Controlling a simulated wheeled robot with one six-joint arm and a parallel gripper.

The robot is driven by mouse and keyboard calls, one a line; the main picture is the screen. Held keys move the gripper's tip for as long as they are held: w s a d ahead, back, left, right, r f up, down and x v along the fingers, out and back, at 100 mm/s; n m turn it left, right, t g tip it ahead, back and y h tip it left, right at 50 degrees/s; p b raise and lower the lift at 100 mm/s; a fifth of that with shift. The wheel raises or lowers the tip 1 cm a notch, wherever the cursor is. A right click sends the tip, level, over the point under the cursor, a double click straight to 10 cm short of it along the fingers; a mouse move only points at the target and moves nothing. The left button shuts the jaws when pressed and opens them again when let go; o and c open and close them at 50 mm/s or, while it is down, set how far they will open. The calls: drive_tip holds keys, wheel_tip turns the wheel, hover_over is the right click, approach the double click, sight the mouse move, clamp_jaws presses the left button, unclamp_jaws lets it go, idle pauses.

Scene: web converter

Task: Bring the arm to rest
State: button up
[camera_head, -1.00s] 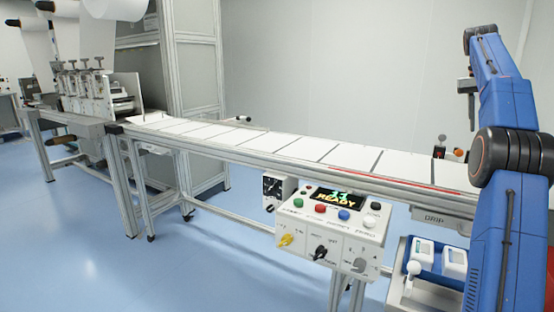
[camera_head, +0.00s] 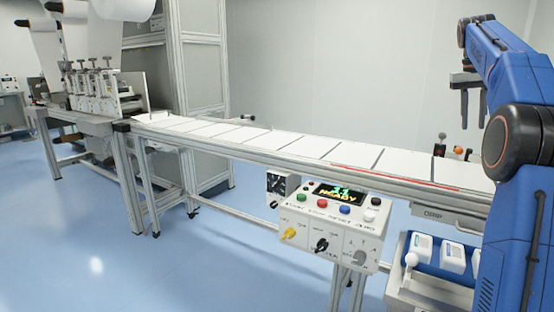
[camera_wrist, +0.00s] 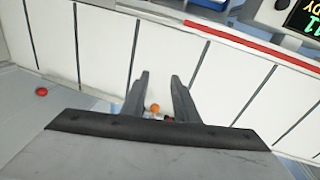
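My gripper (camera_head: 472,122) hangs pointing down from the raised blue arm at the right of the head view, above the far side of the conveyor. In the wrist view my gripper (camera_wrist: 160,84) shows two dark fingers spread apart with nothing between them. White panels (camera_wrist: 103,50) on the conveyor lie beyond the fingertips. Between the fingers, farther off, an orange knob (camera_wrist: 154,107) shows; it is not held.
The conveyor (camera_head: 300,163) runs across the view. A control box (camera_head: 332,225) with buttons and a READY display stands at its front. A blue tray (camera_head: 437,268) with white items sits at the lower right. Blue floor at the left is clear.

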drive_tip(key=s+a+f+n+t, duration=0.15)
drive_tip(key=s+a+f, duration=0.25)
drive_tip(key=s+a, duration=0.55)
drive_tip(key=s+a+f+n+t, duration=0.15)
drive_tip(key=s+a+f, duration=0.25)
drive_tip(key=s+a, duration=0.6)
drive_tip(key=s+a+f+n+t+y, duration=0.1)
drive_tip(key=s+a+f, duration=0.5)
drive_tip(key=s+f, duration=0.4)
drive_tip(key=s+a+f+n+t+y, duration=0.1)
drive_tip(key=s+a+f, duration=0.5)
drive_tip(key=s+f, duration=0.5)
wheel_tip(320, 180, down, 3)
drive_tip(key=shift+r, duration=0.1)
